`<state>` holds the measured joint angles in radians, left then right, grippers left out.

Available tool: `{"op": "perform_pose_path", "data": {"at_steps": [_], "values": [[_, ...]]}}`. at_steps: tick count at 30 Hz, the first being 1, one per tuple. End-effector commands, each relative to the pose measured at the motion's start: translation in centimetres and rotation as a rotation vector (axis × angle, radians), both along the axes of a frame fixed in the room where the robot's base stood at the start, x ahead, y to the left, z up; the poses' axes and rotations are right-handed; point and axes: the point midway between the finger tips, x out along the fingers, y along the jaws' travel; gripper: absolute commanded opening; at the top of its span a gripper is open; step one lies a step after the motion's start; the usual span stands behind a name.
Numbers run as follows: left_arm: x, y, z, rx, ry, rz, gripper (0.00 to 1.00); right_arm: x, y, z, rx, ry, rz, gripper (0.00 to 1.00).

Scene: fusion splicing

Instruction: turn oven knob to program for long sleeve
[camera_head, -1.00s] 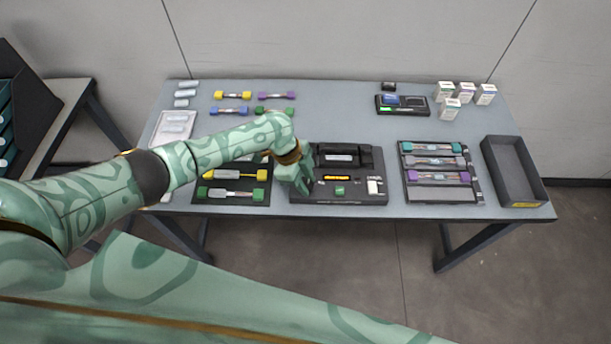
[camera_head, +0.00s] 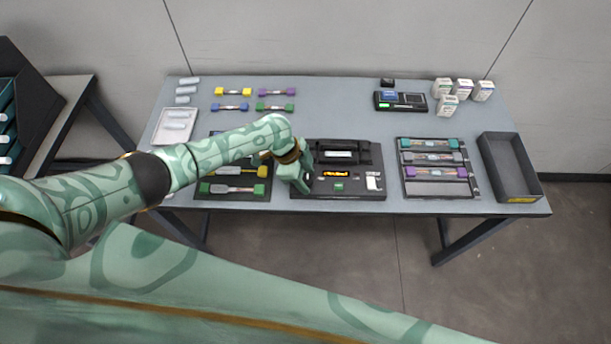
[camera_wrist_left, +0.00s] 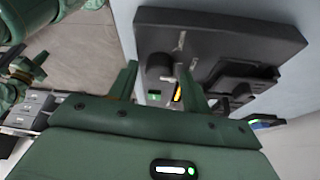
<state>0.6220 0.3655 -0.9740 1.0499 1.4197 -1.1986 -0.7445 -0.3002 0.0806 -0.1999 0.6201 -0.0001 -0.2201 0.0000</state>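The black machine (camera_head: 340,196) with a dark raised block, a small yellow-orange display (camera_head: 335,173) and a green spot (camera_head: 338,187) lies at the front middle of the table. It also shows in the left wrist view (camera_wrist_left: 225,35). My left gripper (camera_head: 297,180) is low over its left front part. In the left wrist view, the fingers of my left gripper (camera_wrist_left: 160,88) are apart. A dark round knob (camera_wrist_left: 158,66) with a small light mark beside it shows between and just beyond them; contact cannot be told. The knob's setting is not readable. My right gripper is not identifiable.
Holders with coloured-end pieces stand left (camera_head: 232,202) and right (camera_head: 440,190) of the machine. An empty dark bin (camera_head: 513,168) is at the right end. A dark device (camera_head: 402,102) and several small white boxes (camera_head: 462,88) stand at the back. The back middle is clear.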

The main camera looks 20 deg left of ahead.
Motion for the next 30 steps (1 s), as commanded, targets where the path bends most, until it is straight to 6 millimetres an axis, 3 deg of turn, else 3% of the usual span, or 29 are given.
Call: {"op": "perform_pose_path", "data": {"at_steps": [11, 14, 24, 30], "values": [[-0.1, 0.2, 0.6, 0.000, 0.001, -0.001, 0.51, 0.0, 0.0, 0.3, 0.000, -0.001, 0.000, 0.00], [-0.1, 0.8, 2.1, 0.000, -0.001, -0.002, 0.51, 0.1, 0.0, 1.0, 0.000, -0.003, 0.000, 0.00], [-0.5, 4.3, 10.5, 0.001, -0.002, -0.001, 0.51, 0.4, 0.0, 3.7, 0.000, -0.010, 0.000, 0.00], [-0.6, 5.7, 13.8, 0.001, -0.001, -0.002, 0.51, 0.5, 0.0, 4.4, 0.001, -0.012, 0.000, 0.00]]}}
